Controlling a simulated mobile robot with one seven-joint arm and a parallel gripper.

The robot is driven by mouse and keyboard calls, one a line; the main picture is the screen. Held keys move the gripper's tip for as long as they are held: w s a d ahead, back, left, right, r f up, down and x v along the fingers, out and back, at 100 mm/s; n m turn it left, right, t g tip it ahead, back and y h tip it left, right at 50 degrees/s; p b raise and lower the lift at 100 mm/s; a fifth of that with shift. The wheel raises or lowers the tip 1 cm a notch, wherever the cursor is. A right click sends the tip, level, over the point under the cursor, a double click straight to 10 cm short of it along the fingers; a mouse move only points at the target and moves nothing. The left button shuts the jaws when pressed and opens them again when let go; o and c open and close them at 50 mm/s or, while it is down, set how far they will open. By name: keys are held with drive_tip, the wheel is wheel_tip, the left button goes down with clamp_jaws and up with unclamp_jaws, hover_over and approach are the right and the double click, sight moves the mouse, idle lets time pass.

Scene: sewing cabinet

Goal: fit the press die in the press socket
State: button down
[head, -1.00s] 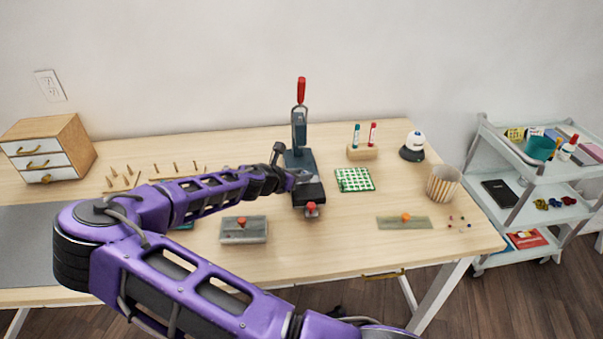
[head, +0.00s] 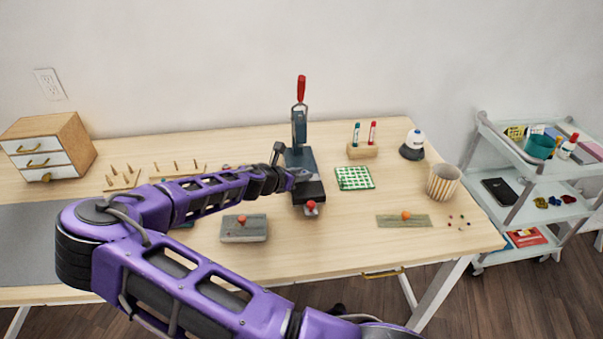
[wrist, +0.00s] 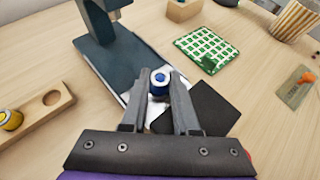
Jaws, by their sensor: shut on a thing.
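The press (head: 299,130) stands at the back middle of the table, with a red handle on top. Its dark base also shows in the wrist view (wrist: 110,55). My gripper (wrist: 158,90) is over the front of the base, shut on a small round die with a blue and white top (wrist: 158,82). The die sits between the fingertips, above a pale plate at the front of the base. The socket is hidden under the die and fingers, so I cannot tell whether the die is seated. In the head view my gripper (head: 300,176) hides the die.
A wooden rack (wrist: 35,112) at left has an empty round hole and a yellow-topped piece. A black flat block (wrist: 205,108) lies right of the fingers. A green checked cloth (head: 354,178) is right of the press.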

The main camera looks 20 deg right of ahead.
drive_tip(key=shift+f, duration=0.2)
idle(0.7)
drive_tip(key=c, duration=0.6)
unclamp_jaws()
drive_tip(key=shift+s, duration=0.1)
drive_tip(key=p+v, duration=0.2)
drive_tip(key=v, duration=1.5)
drive_tip(key=shift+a, duration=0.3)
